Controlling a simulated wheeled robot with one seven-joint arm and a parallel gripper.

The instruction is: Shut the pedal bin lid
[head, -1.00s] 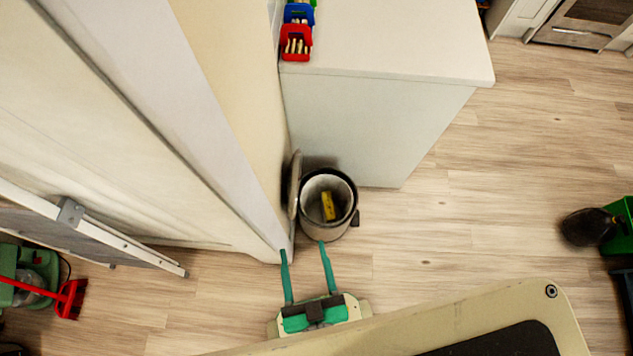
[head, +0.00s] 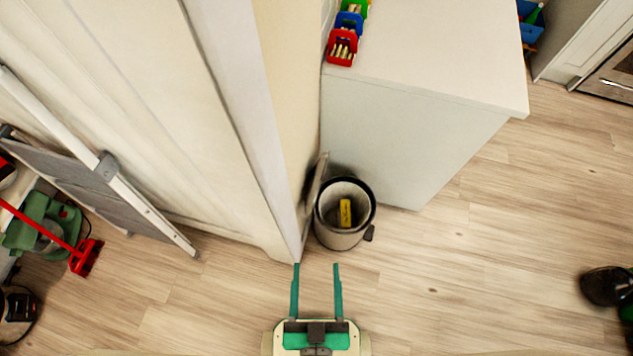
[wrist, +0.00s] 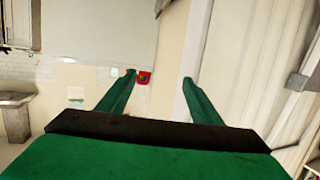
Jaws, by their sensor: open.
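The pedal bin (head: 341,236) stands on the floor against the white cabinet's side, with a yellow object (head: 346,212) inside it. Its lid (head: 314,193) is up, standing near vertical on the bin's left side beside the wall edge. The pedal (head: 369,233) sticks out at the bin's lower right. My gripper (head: 316,266) is open and empty, its two green fingers pointing toward the bin from below in the head view, apart from bin and lid. In the wrist view my gripper (wrist: 159,77) shows open fingers with nothing between them; the bin is not seen there.
The white cabinet (head: 400,140) stands behind the bin, with coloured small bins (head: 343,46) on top. A wall edge (head: 270,190) rises close left of the lid. A folded stepladder (head: 110,170) leans at left. Floor right of the bin is clear up to a dark object (head: 606,286).

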